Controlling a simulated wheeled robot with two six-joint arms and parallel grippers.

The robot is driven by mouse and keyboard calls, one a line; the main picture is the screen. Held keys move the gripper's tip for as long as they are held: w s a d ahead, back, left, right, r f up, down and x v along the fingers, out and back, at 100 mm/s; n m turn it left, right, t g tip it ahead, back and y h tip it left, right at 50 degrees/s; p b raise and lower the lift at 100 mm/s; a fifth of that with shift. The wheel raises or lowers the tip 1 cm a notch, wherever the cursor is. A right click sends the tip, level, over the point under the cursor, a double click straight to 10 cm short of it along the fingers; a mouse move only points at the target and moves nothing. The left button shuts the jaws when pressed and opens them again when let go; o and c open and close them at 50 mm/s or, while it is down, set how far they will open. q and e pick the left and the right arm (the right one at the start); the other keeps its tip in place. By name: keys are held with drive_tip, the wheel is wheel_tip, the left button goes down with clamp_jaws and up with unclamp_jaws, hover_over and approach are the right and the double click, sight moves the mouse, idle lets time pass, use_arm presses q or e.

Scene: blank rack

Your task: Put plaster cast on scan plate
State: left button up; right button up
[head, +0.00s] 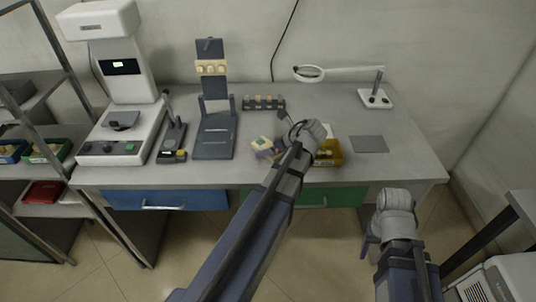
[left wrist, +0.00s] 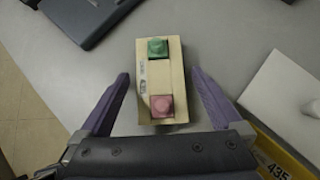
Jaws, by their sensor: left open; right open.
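A cream block (head: 261,142) with a green and a pink piece on top lies on the table. In the left wrist view the block (left wrist: 151,83) sits between the purple fingers of my left gripper (left wrist: 160,76), apart from both. That gripper (head: 270,152) is open; my forearm and wrist partly hide it in the head view. I cannot tell whether this block is the plaster cast. The white scanner (head: 118,146) at left has a dark plate (head: 121,120) on its base. My right gripper (head: 372,243) is open and low, in front of the table.
A dark stand (head: 214,135) with cream pieces, a small dark device (head: 172,143) and a rack (head: 263,103) with several pieces stand on the table. A yellow bin (head: 330,152) is beside my left wrist. A magnifier lamp (head: 375,98) and grey mat (head: 369,144) are at right.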

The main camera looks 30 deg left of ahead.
use_arm(q)
drive_tip(key=shift+c, duration=0.2)
clamp_jaws()
idle(0.6)
wheel_tip(320, 180, up, 10)
drive_tip(key=p, duration=1)
